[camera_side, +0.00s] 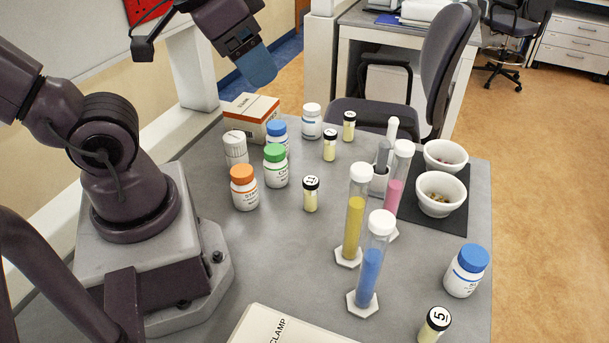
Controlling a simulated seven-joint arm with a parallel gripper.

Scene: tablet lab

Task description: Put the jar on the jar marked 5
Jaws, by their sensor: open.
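The jar marked 5 (434,325) is a small pale-yellow jar with a black-sided cap and a white top. It stands at the front right corner of the table, partly cut off by the frame edge. Similar small jars stand further back: one whose mark looks like 11 (310,195) near the middle, and two behind it (330,146) and (349,126), their marks too small to read. My gripper (258,68), with blue fingers, is open and empty, high above the back left of the table, apart from every jar.
Capped bottles, such as the orange-capped one (244,190), and a carton (252,112) crowd the back left. Tall yellow (354,225) and blue (370,270) tubes stand between the middle jar and the jar marked 5. Two white bowls (440,207) (445,153) rest on a dark mat.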

